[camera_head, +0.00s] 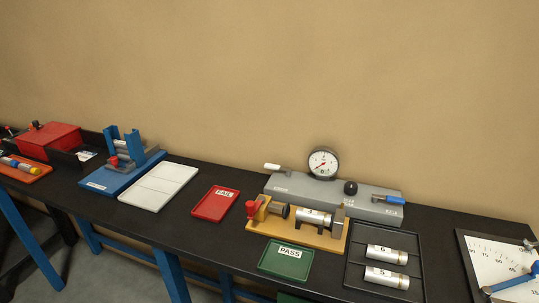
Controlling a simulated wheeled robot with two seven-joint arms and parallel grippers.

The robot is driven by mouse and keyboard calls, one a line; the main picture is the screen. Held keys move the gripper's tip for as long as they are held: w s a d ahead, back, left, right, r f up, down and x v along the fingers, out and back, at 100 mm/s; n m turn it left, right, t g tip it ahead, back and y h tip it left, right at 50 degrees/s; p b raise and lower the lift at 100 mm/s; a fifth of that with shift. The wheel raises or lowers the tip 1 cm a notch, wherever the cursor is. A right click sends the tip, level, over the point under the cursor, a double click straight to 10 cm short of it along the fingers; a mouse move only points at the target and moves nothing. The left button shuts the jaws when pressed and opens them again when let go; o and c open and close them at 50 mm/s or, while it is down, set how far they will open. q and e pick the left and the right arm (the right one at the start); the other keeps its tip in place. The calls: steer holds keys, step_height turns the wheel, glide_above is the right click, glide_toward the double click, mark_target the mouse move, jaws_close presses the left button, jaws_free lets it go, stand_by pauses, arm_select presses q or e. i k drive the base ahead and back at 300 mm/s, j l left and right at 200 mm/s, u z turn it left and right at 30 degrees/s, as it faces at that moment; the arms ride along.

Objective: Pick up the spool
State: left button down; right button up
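Several silver cylinders with black number labels are the most spool-like things in view; I cannot tell which one is the spool. One silver cylinder (313,218) lies in the yellow fixture (290,233), between a dark round end piece and an upright block. Two more silver cylinders, an upper one (386,255) and a lower one (386,278), lie on their sides in the black rack (415,243) at the right. Neither of my grippers shows in the head view.
A grey base with a dial gauge (323,163) stands behind the yellow fixture. A green PASS tray (287,268) and red FAIL tray (215,205) are empty. A white board (158,188), blue stand (110,180) and red box (48,140) are left; a white scale plate (497,265) is right.

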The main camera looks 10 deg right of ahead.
mark_target(312, 217)
steer(key=i+j+z, duration=0.2)
steer(key=j+z, duration=0.15)
steer(key=j, duration=0.5)
steer(key=i+j+z, duration=0.1)
steer(key=j+z, duration=0.3)
steer(key=j, duration=0.5)
steer(key=j+z, duration=0.35)
steer(key=j, duration=0.55)
